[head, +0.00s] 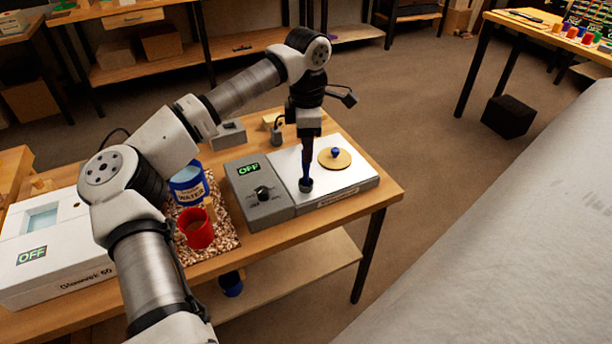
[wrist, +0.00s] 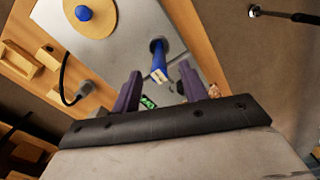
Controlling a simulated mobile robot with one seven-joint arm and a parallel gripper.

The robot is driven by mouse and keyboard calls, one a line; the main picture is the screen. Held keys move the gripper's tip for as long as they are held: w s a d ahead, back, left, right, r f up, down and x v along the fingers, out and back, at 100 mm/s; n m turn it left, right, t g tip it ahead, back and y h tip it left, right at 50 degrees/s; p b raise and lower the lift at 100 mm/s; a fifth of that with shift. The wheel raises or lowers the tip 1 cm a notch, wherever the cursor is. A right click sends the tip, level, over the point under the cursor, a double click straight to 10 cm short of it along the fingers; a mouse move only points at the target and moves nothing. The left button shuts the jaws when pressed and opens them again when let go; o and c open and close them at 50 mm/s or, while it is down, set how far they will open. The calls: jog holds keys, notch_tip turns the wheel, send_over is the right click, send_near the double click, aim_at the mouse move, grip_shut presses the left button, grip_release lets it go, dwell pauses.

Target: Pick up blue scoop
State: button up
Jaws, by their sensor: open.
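The blue scoop (head: 305,168) stands about upright on the white plate (head: 345,184) of the hotplate unit, its dark round end down and its blue handle up. In the wrist view the scoop (wrist: 160,64) shows its handle end towards the camera, in the gap between the fingertips. My gripper (head: 309,143) is directly above it, pointing down. In the wrist view the two dark purple fingers of my gripper (wrist: 161,76) are apart, one each side of the handle. I cannot tell whether either finger touches it.
A wooden lid with a blue knob (head: 335,158) lies on the plate to the right. The grey control box (head: 258,205) reads OFF. A blue WATER pot (head: 187,184) and a red cup (head: 197,230) stand left.

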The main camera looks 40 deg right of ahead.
aim_at(306, 182)
jog(key=shift+w+f+p, duration=0.1)
jog(key=shift+f+p, duration=1)
jog(key=shift+f, duration=2.3)
grip_shut()
